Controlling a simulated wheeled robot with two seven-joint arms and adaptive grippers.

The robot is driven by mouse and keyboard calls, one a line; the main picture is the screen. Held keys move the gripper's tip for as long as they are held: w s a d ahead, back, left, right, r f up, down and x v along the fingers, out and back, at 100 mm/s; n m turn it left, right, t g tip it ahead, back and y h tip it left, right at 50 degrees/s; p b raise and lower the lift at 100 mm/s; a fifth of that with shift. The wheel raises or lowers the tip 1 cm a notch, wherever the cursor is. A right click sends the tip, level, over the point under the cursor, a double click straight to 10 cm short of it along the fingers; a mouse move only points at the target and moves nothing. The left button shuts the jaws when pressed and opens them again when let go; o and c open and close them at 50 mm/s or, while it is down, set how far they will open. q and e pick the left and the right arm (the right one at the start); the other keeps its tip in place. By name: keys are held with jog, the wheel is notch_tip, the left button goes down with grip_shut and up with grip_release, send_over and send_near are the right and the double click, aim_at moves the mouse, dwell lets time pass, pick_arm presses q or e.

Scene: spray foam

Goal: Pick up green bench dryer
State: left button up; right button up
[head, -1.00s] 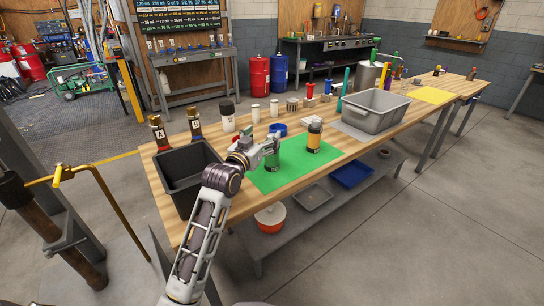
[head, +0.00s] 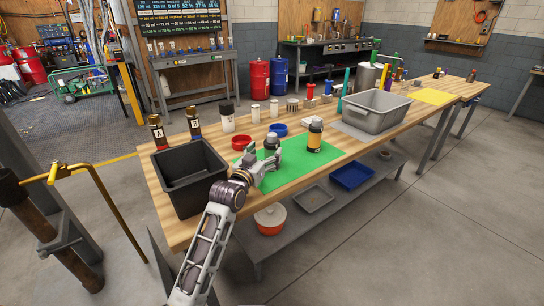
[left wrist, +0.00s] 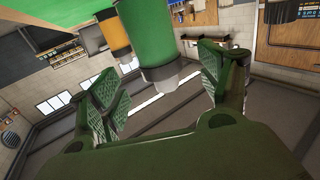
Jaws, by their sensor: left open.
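The green bench dryer (head: 271,142), a green cylinder with a dark top, stands on the green mat (head: 300,167). Its lower part is hidden behind my gripper in the head view. My left gripper (head: 268,163) is open and empty, at the near side of the dryer. In the left wrist view, which is tipped over, the green dryer (left wrist: 145,30) with its grey end shows between the two spread fingers (left wrist: 160,88). I cannot tell whether a finger touches it. My right gripper is not in view.
A yellow-and-black canister (head: 314,136) stands close right of the dryer. A black bin (head: 185,180) is at the left, a grey tub (head: 376,112) farther right. A red bowl (head: 242,143) and a blue bowl (head: 278,129) lie behind. The mat's near right part is clear.

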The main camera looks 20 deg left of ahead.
aim_at(268, 148)
pick_arm(q)
jog(key=shift+w, duration=0.1)
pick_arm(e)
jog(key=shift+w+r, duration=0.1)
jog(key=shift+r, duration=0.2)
pick_arm(q)
jog(key=shift+w, duration=0.1)
jog(key=shift+w+d, duration=0.1)
jog(key=shift+w, duration=0.6)
jog(key=shift+w+d+b, duration=0.15)
jog(key=shift+w+b, duration=0.15)
jog(key=shift+w, duration=0.65)
jog(key=shift+w+d+b, duration=0.1)
jog(key=shift+w+b, duration=0.15)
jog(key=shift+w, duration=0.85)
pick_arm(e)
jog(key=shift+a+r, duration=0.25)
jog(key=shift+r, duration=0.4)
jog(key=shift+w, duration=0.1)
pick_arm(q)
jog(key=shift+c, duration=0.7)
jog(key=c, duration=1.2)
jog(key=shift+o, duration=0.2)
jog(key=shift+r, duration=0.1)
